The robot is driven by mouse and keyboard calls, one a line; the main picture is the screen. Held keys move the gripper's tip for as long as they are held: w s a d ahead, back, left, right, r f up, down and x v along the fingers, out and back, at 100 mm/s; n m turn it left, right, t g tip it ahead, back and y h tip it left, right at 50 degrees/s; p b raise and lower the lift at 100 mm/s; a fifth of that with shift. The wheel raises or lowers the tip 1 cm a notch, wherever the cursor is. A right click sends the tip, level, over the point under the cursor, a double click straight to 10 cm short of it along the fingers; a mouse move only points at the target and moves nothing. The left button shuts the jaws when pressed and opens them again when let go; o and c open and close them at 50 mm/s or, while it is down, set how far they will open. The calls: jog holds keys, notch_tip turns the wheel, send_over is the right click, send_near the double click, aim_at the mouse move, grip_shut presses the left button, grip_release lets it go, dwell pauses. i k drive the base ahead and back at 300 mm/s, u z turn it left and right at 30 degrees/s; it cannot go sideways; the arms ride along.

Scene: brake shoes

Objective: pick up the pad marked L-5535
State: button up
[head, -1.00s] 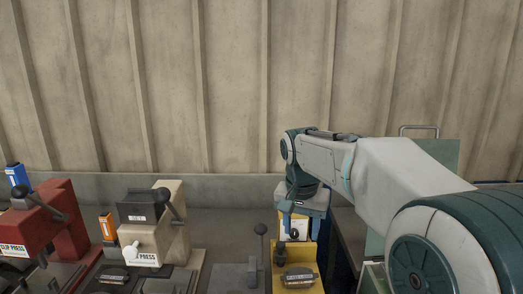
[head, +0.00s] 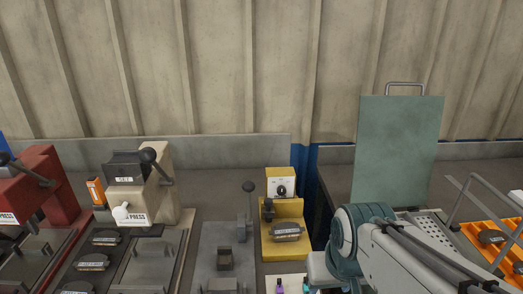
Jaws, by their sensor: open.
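Several dark brake pads with small pale labels are in the head view, but no label is legible, so I cannot tell which one is L-5535. One pad (head: 286,231) sits on a yellow fixture (head: 288,252). Other pads lie in a column at the left, among them a far pad (head: 105,237) and a middle pad (head: 93,262). A dark pad (head: 492,237) lies in an orange tray (head: 478,227) at the right. My gripper (head: 322,268) shows only partly at the bottom, right of and nearer than the yellow fixture. Its fingertips are hidden, and nothing is seen held.
A red press (head: 52,190) and a beige press (head: 160,197) stand at the left. A grey lever fixture (head: 225,255) is left of the yellow one. A green board (head: 398,150) stands upright behind my arm.

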aim_at(287, 230)
jog(key=k, duration=1)
jog(key=u, duration=1.5)
jog(key=i, duration=1.15)
jog(key=z, duration=2.1)
